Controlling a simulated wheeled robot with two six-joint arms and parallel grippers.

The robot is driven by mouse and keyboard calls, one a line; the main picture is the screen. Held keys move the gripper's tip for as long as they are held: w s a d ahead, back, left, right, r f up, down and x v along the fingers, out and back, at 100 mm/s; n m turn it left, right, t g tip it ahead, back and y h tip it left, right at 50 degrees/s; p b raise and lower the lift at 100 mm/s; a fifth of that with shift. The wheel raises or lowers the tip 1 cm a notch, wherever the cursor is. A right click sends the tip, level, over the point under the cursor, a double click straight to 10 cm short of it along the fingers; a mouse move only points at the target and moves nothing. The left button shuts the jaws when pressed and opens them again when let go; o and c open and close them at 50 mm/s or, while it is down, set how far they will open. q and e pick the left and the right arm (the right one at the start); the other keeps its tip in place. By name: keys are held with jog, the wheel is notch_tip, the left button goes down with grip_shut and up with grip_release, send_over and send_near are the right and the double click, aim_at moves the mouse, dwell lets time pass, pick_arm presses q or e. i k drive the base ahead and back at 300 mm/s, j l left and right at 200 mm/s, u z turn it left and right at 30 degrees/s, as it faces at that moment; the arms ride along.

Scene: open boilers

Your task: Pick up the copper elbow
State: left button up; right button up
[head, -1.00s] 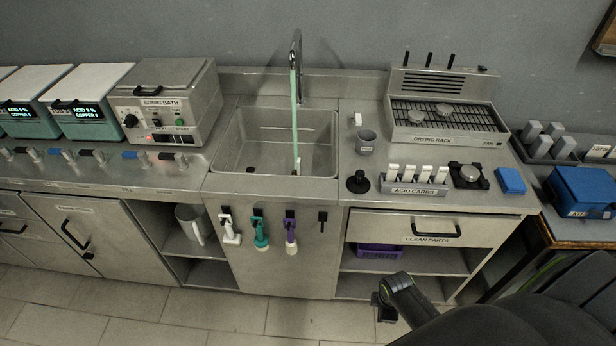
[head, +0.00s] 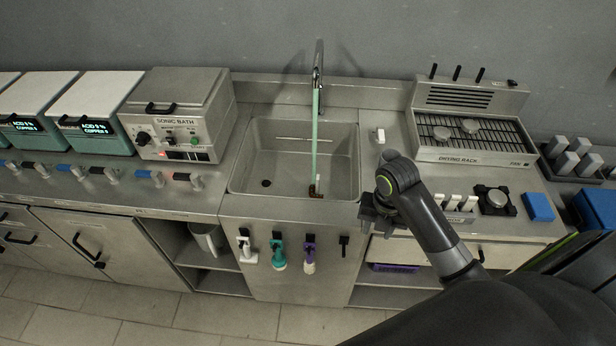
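A small copper-brown piece (head: 314,191), likely the copper elbow, sits at the front of the sink (head: 285,170), under the greenish water stream (head: 315,135). A small pale part shows just above it. It is too small to make out its full shape. My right gripper (head: 374,222) is at the front right edge of the sink, to the right of the copper piece and apart from it. Its fingers point down, and I cannot tell whether they are open. My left gripper is not in view.
A tall faucet (head: 318,75) stands at the back of the sink. A sonic bath (head: 180,115) stands to the left. The drying rack (head: 470,135), acid carbs holder (head: 455,215) and blue block (head: 539,207) are on the right. Brushes (head: 279,253) hang on the front panel.

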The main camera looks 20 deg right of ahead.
aim_at(313, 194)
jog(key=i, duration=1.05)
